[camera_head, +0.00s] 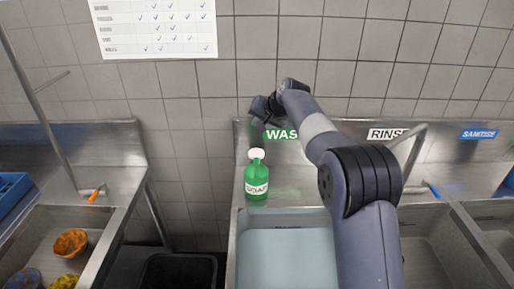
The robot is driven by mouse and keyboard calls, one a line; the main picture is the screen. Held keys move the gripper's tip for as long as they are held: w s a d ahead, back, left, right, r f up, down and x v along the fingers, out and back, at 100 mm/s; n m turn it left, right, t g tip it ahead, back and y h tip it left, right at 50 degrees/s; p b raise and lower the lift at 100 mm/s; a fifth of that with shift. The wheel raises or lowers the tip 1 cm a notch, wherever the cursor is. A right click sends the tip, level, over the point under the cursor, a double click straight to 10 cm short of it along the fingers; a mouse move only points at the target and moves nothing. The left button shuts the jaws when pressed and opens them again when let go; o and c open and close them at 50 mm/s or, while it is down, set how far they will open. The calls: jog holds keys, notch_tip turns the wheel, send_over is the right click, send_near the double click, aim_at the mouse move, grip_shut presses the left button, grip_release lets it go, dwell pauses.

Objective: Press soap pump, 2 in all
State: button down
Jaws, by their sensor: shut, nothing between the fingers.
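A green soap bottle (257,182) with a white label reading SOAP stands upright on the steel ledge behind the wash sink. Its white pump head (256,153) is on top and uncovered. My gripper (257,112) is dark and small in the picture, in front of the wall and above the pump head in the picture. A gap shows between them, so they look apart. The gripper is shut and holds nothing. How far it is in depth from the bottle is hard to tell. I see only one soap bottle.
A sink basin (283,262) with pale blue water lies in front of the bottle. A tap (408,150) stands to the right, partly behind my arm. A black bin (179,271) is lower left. The left sink holds an orange bowl (70,242). A tiled wall closes the back.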

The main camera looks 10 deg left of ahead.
jog(key=shift+f, duration=0.1)
jog(key=b, duration=0.7)
send_over(256, 152)
jog(key=d, duration=0.1)
jog(key=f, duration=0.5)
jog(key=s+f, duration=0.1)
jog(key=f, duration=0.1)
jog(key=shift+f, duration=0.2)
jog(key=shift+f+b, duration=0.4)
jog(key=shift+f, duration=0.25)
jog(key=shift+f, duration=0.1)
dwell(0.7)
jog(key=shift+f, duration=0.3)
jog(key=shift+f+b, duration=0.85)
jog(key=shift+f, duration=0.25)
dwell(0.8)
dwell(0.4)
jog(key=shift+r+p, duration=1.25)
jog(key=shift+r, duration=0.2)
